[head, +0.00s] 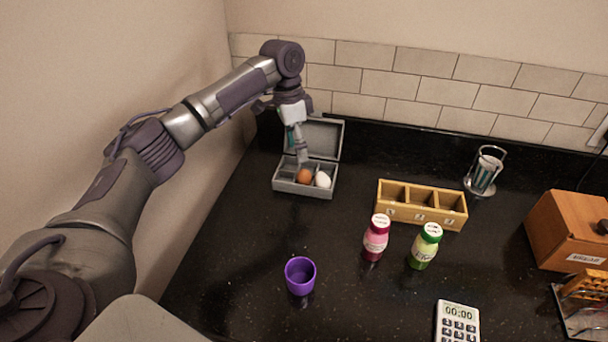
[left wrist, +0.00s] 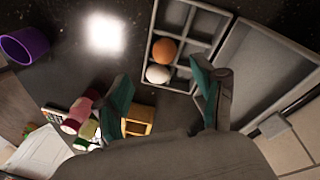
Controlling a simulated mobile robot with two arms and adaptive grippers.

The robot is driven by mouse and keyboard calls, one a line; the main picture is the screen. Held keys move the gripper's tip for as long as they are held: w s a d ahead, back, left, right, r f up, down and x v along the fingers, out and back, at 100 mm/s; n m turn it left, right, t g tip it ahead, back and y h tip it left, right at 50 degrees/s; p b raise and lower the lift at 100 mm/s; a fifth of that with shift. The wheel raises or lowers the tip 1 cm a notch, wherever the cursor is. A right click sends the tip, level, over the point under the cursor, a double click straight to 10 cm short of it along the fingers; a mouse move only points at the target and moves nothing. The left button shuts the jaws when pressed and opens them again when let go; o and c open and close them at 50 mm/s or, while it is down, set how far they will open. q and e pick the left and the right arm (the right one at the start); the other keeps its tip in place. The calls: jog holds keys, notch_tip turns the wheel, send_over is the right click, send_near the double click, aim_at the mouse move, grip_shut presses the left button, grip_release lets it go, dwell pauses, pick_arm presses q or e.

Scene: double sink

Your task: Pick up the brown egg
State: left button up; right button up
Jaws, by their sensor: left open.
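The brown egg (head: 304,176) sits in a compartment of the open grey egg box (head: 301,191), at the back left of the counter. A white egg (head: 323,180) sits beside it to the right. In the left wrist view, the brown egg (left wrist: 164,51) and the white egg (left wrist: 157,74) lie in neighbouring compartments. My left gripper (head: 302,157) is above the box, pointing down, close over the brown egg. In the left wrist view its teal-padded fingers (left wrist: 163,92) are apart with nothing between them. My right gripper is not in view.
The raised lid (head: 322,136) stands behind the gripper. A purple cup (head: 300,276), a pink bottle (head: 376,237), a green bottle (head: 425,246) and a wooden compartment box (head: 420,216) stand nearby. Bare counter lies in front of the egg box.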

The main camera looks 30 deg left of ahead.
aim_at(303, 170)
pick_arm(q)
notch_tip(303, 170, down, 2)
jog(key=shift+w+f, duration=0.15)
jog(key=shift+w+d+f+p, duration=0.1)
jog(key=shift+d+f+p, duration=0.1)
jog(key=shift+f+p, duration=0.3)
jog(key=f, duration=0.1)
jog(key=f+p, duration=0.1)
jog(key=f, duration=0.1)
jog(key=shift+w+d+f, duration=0.1)
jog(key=shift+d+f, duration=0.15)
jog(key=shift+d, duration=0.1)
jog(key=shift+f, duration=0.45)
jog(key=c, duration=0.8)
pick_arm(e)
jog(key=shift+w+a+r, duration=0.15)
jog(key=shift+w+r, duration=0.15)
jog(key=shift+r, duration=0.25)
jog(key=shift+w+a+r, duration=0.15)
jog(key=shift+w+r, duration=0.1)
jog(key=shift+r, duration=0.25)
